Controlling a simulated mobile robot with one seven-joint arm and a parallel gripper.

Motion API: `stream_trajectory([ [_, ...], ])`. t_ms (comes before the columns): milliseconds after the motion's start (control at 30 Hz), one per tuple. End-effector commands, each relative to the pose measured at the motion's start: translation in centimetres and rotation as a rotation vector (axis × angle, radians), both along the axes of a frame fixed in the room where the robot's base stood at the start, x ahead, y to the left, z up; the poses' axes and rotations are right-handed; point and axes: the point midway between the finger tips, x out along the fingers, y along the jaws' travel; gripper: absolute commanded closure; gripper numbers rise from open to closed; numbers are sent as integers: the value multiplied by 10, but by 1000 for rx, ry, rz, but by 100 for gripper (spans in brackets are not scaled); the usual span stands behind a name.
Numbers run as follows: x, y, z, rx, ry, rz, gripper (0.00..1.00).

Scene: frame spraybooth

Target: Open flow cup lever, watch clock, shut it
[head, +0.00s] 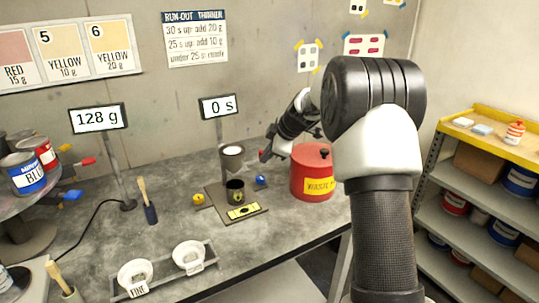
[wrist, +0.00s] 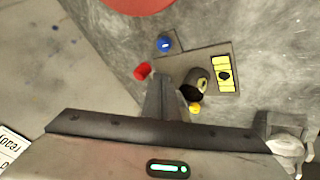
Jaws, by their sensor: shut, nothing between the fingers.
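The grey flow cup (head: 232,163), with pale liquid at its top, stands on a plate in the head view. A dark cup (head: 236,192) is below it; a dark cup mouth also shows in the wrist view (wrist: 194,87). The clock (head: 218,106) reads 0 s. My gripper (head: 267,156) is shut and empty, just right of the flow cup; its fingers show in the wrist view (wrist: 167,95). A red knob (wrist: 142,71) is left of the fingertips there, apart from them in the picture. I cannot tell whether it is the lever's end.
Blue (head: 260,180) and yellow (head: 198,199) knobs sit at the stand plate's corners, with a yellow level (head: 244,211) in front. A red waste can (head: 312,180) stands right. White dishes (head: 188,255) are at the front, a brush (head: 148,205) left, and a scale display (head: 98,118) reads 128 g.

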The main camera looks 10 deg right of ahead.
Motion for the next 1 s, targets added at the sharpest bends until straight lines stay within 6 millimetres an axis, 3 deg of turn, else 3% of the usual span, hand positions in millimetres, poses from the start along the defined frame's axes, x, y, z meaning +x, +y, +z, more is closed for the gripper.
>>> stream_trajectory([
  [167,11,-1,0,1,1,1,100],
  [667,14,-4,-1,0,1,15,100],
  [1000,24,-12,-3,3,0,188,100],
])
